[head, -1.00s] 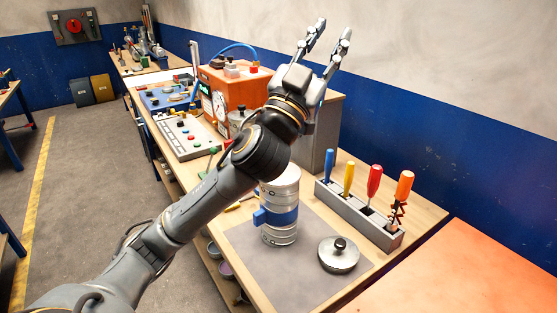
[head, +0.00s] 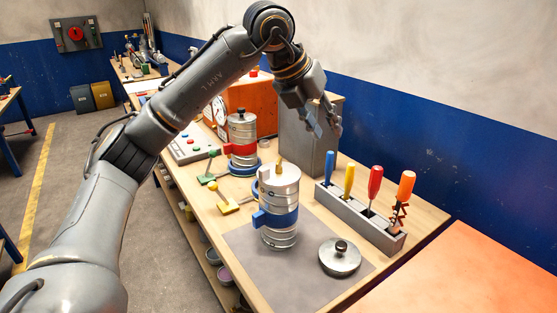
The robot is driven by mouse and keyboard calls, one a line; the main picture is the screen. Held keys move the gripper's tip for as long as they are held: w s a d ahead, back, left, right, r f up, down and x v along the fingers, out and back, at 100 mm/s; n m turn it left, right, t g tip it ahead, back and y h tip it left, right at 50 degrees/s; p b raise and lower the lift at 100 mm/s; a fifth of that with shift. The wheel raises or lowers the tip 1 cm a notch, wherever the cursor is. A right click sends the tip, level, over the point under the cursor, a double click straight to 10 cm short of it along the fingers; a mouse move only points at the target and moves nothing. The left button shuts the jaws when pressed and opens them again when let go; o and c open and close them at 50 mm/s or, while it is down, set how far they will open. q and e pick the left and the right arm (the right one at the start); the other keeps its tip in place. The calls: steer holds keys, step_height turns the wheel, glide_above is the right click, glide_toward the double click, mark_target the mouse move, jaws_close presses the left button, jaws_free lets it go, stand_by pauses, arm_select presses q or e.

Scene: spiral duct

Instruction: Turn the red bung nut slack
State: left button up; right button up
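The red bung nut (head: 243,150) appears to be the red band with a small side block around the rear metal canister (head: 242,128). That canister stands upright on a blue base, with a dark knob on top. A similar front canister (head: 281,185) has a blue band (head: 277,217) and an open-looking top with a yellowish piece in it. My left gripper (head: 326,130) points down, fingers apart and empty, to the right of the rear canister and in front of the grey cabinet. It touches neither canister. My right gripper is not in view.
A grey rack (head: 357,215) holds several colored-handled tools at the right. A round metal lid (head: 340,257) lies on the grey mat (head: 262,270). Yellow and green small parts lie left of the canisters. An orange box (head: 250,95) and a grey cabinet (head: 307,150) stand behind.

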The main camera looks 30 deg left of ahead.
mark_target(279, 160)
arm_select(q)
steer(key=s+a+n+g+y, duration=0.1)
steer(key=s+a+n+y, duration=0.3)
steer(key=a, duration=0.6)
steer(key=shift+m+g+y, duration=0.3)
steer(key=shift+m, duration=0.4)
steer(key=x, duration=0.4)
steer(key=p+x, duration=0.1)
steer(key=x, duration=0.4)
steer(key=w+p+x, duration=0.1)
steer(key=x, duration=0.3)
steer(key=shift+w+a, duration=0.15)
steer(key=shift+w, duration=0.1)
jaws_close()
